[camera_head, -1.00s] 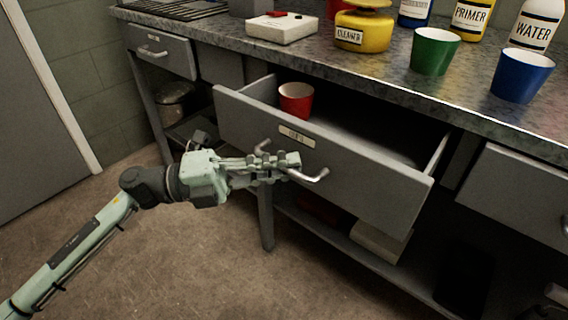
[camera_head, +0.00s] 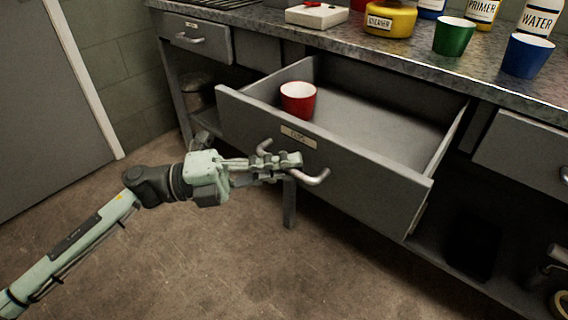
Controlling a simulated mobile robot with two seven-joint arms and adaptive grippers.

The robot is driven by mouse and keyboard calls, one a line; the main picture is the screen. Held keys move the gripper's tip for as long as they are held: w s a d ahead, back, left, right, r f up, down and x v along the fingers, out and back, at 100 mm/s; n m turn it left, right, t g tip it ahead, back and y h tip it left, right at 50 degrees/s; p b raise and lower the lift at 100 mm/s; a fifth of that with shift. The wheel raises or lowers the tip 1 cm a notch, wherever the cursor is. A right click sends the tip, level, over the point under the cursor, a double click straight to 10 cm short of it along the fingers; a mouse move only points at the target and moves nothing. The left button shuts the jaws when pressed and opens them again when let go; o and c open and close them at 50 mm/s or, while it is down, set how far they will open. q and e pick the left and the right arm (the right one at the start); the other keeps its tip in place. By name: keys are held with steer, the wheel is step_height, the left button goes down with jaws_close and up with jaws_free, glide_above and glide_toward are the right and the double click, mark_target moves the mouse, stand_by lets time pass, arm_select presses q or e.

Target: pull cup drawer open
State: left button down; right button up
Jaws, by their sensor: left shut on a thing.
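The cup drawer (camera_head: 360,182) is a grey metal drawer under the workbench, with a label on its front. It stands well out from the bench, with much of its floor showing. A red cup (camera_head: 298,100) stands upright inside it, near the front left corner. My left gripper (camera_head: 292,161) is shut on the drawer's bar handle (camera_head: 313,178), around its middle, and both ends of the handle show. My right gripper is not in view.
The bench top (camera_head: 400,58) holds a green cup (camera_head: 454,37), a blue cup (camera_head: 527,56), a yellow cleaner can (camera_head: 389,20) and bottles. Closed drawers sit at the left (camera_head: 194,36) and right (camera_head: 525,150). The floor (camera_head: 250,265) in front is clear.

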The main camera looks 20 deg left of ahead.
arm_select(q)
steer(key=c, duration=1.6)
jaws_free()
steer(key=shift+a, duration=0.1)
steer(key=v, duration=1.1)
steer(key=shift+a, duration=0.35)
steer(key=shift+s+f, duration=0.1)
steer(key=shift+s, duration=0.05)
